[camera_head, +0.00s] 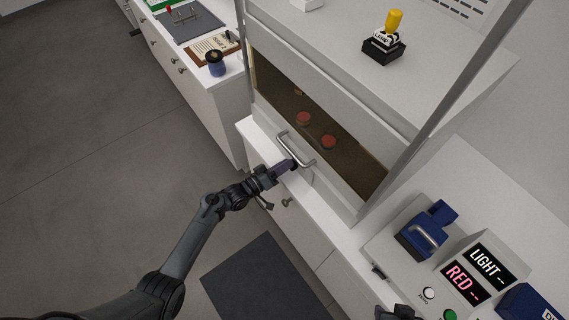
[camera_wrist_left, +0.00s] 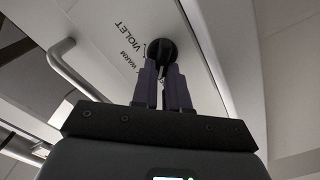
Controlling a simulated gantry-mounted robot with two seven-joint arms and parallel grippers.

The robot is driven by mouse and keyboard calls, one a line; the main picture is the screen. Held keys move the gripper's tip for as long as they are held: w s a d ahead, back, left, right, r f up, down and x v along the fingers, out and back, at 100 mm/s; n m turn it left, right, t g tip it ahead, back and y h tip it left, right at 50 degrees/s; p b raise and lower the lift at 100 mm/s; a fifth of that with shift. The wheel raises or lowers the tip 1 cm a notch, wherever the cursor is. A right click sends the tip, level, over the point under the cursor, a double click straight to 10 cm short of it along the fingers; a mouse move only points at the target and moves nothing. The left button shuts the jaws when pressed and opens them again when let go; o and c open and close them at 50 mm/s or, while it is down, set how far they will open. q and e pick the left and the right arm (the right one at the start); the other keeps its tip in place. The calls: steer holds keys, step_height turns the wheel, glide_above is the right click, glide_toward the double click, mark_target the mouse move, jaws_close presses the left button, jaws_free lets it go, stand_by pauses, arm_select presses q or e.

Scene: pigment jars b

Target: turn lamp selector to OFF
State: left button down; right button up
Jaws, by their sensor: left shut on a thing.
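The lamp selector is a round black knob (camera_wrist_left: 161,50) on the white front panel in the left wrist view. Labels VIOLET and WARM (camera_wrist_left: 138,61) are printed beside it; an OFF label cannot be made out. My left gripper (camera_wrist_left: 164,82) is shut on the knob, its two purple-grey fingers on either side of it. In the head view my left gripper (camera_head: 288,166) is at the cabinet front, just below the bar handle (camera_head: 295,150), and the knob is hidden there. The knob's pointer direction cannot be read.
The cabinet window (camera_head: 350,165) shows red-topped jars (camera_head: 303,118) inside. A measuring device with LIGHT and RED displays (camera_head: 461,283) stands at the lower right. A dark shape (camera_head: 397,313) at the bottom edge may be my right gripper. A side counter holds a blue jar (camera_head: 216,66).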

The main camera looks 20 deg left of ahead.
arm_select(q)
steer(key=shift+n+p, duration=0.3)
steer(key=shift+n, duration=0.9)
steer(key=shift+a+f, duration=0.1)
steer(key=c, duration=1.1)
jaws_free()
steer(key=shift+c, duration=0.2)
steer(key=v, duration=1)
steer(key=shift+s+a+p, duration=0.25)
steer(key=shift+s+p, duration=0.05)
steer(key=shift+f, duration=0.1)
